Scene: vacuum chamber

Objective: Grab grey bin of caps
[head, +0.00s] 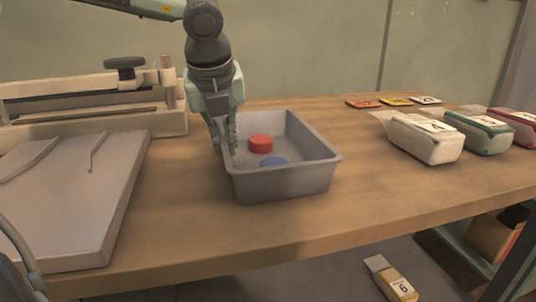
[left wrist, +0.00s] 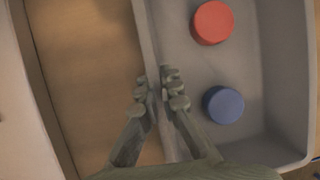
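The grey bin (head: 287,183) stands upright on the wooden table, a shallow open box. A red cap (head: 261,144) and a blue cap (head: 274,162) lie inside it. In the left wrist view the red cap (left wrist: 212,22) and blue cap (left wrist: 223,104) are right of the fingers. My left gripper (head: 224,148) comes down from above at the bin's left wall. In the left wrist view its fingers (left wrist: 156,88) are close together with the bin's wall (left wrist: 147,40) between them, one inside and one outside. My right gripper is not in view.
A sealing device (head: 90,97) and a grey slab (head: 75,185) stand at left. Labelled packages (head: 425,137) and flat coloured cards (head: 395,101) are at right. A yellow-and-white labelled item (head: 391,278) is below the table.

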